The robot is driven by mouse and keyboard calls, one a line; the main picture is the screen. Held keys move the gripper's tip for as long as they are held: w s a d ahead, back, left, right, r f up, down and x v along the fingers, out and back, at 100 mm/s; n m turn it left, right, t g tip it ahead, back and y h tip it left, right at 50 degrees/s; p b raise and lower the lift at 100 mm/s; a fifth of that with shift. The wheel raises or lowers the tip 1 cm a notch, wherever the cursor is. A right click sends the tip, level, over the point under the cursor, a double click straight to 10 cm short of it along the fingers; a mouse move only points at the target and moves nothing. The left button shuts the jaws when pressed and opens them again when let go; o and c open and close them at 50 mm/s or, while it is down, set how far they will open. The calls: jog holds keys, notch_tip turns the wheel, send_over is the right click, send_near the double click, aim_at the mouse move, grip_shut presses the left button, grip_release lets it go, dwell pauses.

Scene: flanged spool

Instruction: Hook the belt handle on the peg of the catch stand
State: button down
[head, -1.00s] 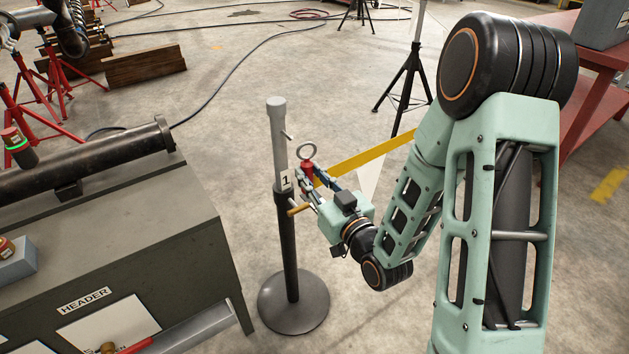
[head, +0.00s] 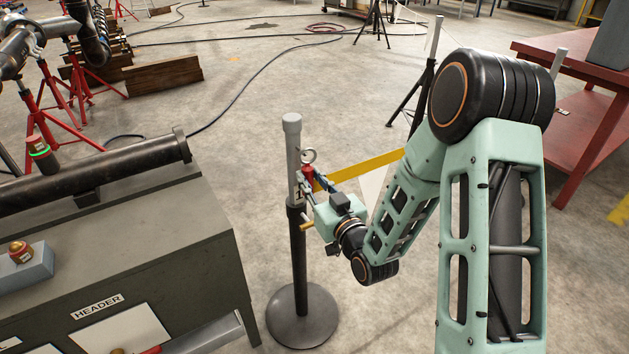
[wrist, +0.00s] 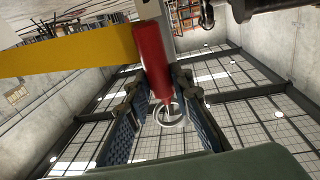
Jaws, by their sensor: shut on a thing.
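The catch stand has a grey upper post (head: 292,145), a black lower post and a round base. Its slim upper peg is hard to make out now, lying behind or beside the ring in the head view. The belt handle is a red grip (wrist: 152,55) with a metal ring (head: 308,156) at its top; the ring also shows in the wrist view (wrist: 170,114). My gripper (head: 311,180) is shut on the red grip, close to the post's right side. I cannot tell whether the ring is around the peg. The yellow belt (head: 370,165) runs from the handle to the right.
A brass-coloured rod (head: 306,226) sticks out lower by the black post. A dark workbench (head: 150,250) with a pipe stands left. A black tripod stand (head: 425,95) is behind the belt, and a red table (head: 570,110) is at right. The floor behind the stand is mostly clear.

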jog(key=shift+w+a, duration=0.35)
jog(key=shift+w, duration=0.1)
jog(key=shift+w+a+f+b, duration=0.5)
jog(key=shift+w+b, duration=0.1)
jog(key=shift+b, duration=0.25)
jog(key=c, duration=1.6)
grip_release()
jog(key=shift+d, duration=0.1)
